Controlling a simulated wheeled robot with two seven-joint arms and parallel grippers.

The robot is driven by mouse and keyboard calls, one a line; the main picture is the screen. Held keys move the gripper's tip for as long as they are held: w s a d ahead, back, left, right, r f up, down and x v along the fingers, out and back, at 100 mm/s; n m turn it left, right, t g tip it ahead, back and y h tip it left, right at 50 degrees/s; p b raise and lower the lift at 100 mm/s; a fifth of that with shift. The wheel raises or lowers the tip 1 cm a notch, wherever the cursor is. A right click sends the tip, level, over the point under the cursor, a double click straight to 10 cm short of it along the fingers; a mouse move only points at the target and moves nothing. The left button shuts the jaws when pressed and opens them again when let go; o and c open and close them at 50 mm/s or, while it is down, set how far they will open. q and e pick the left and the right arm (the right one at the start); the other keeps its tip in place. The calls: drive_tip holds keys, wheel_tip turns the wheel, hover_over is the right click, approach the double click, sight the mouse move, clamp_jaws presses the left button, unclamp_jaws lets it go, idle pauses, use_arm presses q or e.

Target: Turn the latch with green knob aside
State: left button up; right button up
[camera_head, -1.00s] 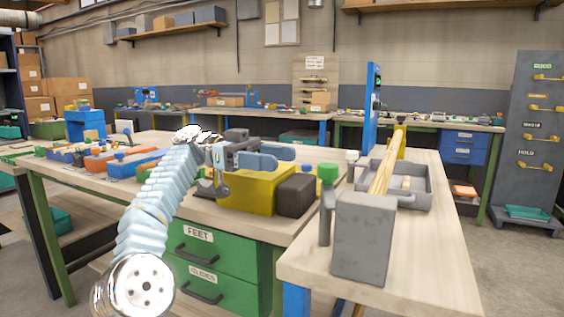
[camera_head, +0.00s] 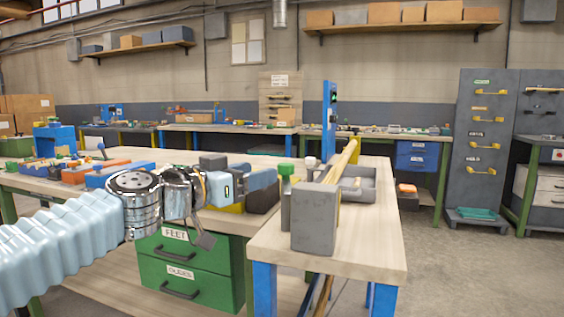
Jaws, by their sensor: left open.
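The green knob (camera_head: 286,169) sits on top of a short grey upright post at the left side of a grey block (camera_head: 315,218) on the near bench. My left gripper (camera_head: 264,180) reaches in from the left, fingers pointing right. Its fingertips are open and just left of the green knob, and appear apart from it, though the depth is hard to judge. The lower part of the latch is partly hidden by the grey block. My right gripper does not show.
A white knob (camera_head: 311,161) and a blue upright (camera_head: 328,120) stand close behind. A dark block lies behind my gripper. The bench top right of the grey block is clear.

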sight(282, 165)
use_arm(q)
drive_tip(key=p+x, duration=0.2)
drive_tip(key=x, duration=0.6)
drive_tip(key=shift+w+d+r+p, duration=0.1)
drive_tip(key=shift+w+d+p, duration=0.1)
drive_tip(key=shift+d+p, duration=0.1)
drive_tip(key=shift+w+d, duration=0.25)
drive_tip(key=shift+w, duration=0.15)
clamp_jaws()
